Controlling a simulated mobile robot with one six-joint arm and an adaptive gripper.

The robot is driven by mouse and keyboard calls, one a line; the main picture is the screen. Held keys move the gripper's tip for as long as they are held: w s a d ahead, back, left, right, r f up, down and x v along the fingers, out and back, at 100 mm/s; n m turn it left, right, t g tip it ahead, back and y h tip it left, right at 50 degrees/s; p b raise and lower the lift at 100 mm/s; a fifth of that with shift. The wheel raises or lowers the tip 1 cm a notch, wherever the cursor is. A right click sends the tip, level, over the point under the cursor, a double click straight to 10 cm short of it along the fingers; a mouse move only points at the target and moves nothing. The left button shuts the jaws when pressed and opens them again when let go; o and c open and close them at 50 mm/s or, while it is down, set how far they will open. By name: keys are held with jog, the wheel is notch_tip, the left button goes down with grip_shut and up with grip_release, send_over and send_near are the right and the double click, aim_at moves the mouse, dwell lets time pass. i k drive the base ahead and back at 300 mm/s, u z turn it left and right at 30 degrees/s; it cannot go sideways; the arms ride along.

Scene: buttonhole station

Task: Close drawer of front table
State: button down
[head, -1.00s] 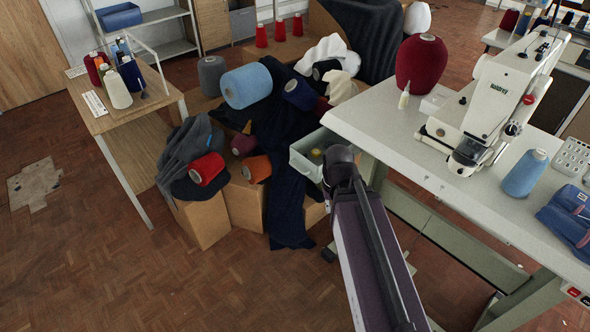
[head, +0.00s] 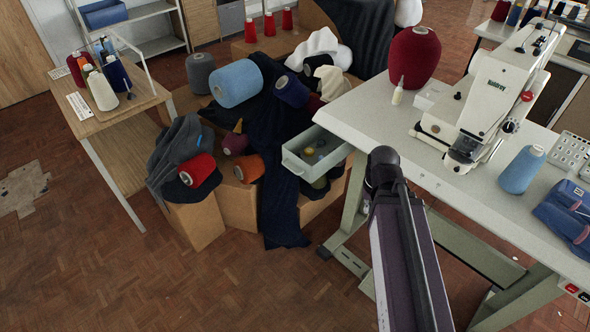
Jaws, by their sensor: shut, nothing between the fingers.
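The front table (head: 440,150) is white-topped and stands at the right. Its grey-green drawer (head: 304,169) sticks out from under the table's left end and is open, with a few small round items inside. My arm's dark rounded joint (head: 383,168) is right of the drawer, in front of the table's edge, and looks apart from the drawer. My gripper cannot be made out; it seems hidden beyond or below this joint.
Boxes with yarn cones and dark cloth (head: 265,190) stand close behind and left of the drawer. A sewing machine (head: 490,95) and a blue cone (head: 522,170) are on the table. A small wooden table (head: 110,110) stands left. Floor in front of the drawer is clear.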

aim_at(309, 138)
jog(key=z, duration=0.2)
jog(key=k, duration=1.15)
jog(key=u, duration=0.55)
jog(key=i, duration=1)
jog(key=u, duration=0.05)
